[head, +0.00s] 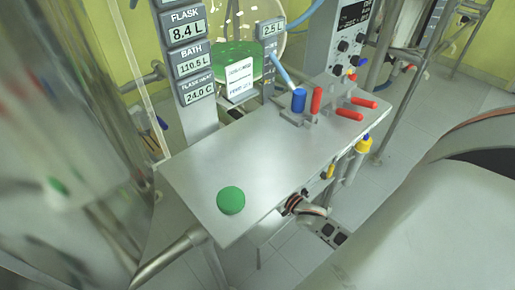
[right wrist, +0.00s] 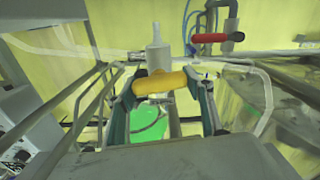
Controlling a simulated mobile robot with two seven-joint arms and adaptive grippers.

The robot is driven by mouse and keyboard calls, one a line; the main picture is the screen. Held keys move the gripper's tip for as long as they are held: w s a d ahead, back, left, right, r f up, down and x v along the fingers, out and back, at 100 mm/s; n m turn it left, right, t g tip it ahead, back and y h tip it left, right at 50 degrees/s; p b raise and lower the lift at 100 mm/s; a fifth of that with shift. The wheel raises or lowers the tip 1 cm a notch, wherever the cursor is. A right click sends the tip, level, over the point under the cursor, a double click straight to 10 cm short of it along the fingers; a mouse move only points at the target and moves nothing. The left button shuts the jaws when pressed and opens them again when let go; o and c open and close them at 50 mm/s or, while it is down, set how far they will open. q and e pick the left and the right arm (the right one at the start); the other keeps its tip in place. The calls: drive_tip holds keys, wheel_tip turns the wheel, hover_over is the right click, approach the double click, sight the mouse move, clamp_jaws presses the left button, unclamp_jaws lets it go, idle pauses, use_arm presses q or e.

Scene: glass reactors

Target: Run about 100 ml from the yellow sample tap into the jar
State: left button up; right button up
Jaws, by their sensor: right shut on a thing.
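In the right wrist view my right gripper (right wrist: 161,88) is shut on a yellow handle (right wrist: 158,79), which lies crosswise between its fingers. A pale upright fitting (right wrist: 157,52) rises behind the handle. Green (right wrist: 150,116) shows between the fingers; I cannot tell whether it is liquid in a jar. In the head view a yellow part (head: 364,144) hangs under the right edge of the metal shelf (head: 265,165), with a smaller yellow part (head: 327,172) nearby. I cannot make out the jar. My left gripper is not in view.
A green knob (head: 231,200) sits near the shelf's front. A blue cap (head: 298,100) and several red levers (head: 349,114) are at its back. Behind stand display boxes (head: 187,24) and a glass flask with green liquid (head: 232,56). The middle of the shelf is clear.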

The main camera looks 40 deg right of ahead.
drive_tip(key=shift+r, duration=0.15)
use_arm(q)
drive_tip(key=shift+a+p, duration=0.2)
drive_tip(key=shift+p, duration=0.1)
use_arm(e)
drive_tip(key=shift+m, duration=0.7)
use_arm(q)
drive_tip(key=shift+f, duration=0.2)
use_arm(e)
drive_tip(key=shift+f, duration=0.2)
drive_tip(key=o, duration=1.1)
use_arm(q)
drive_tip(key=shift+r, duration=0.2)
use_arm(e)
drive_tip(key=shift+s, duration=0.1)
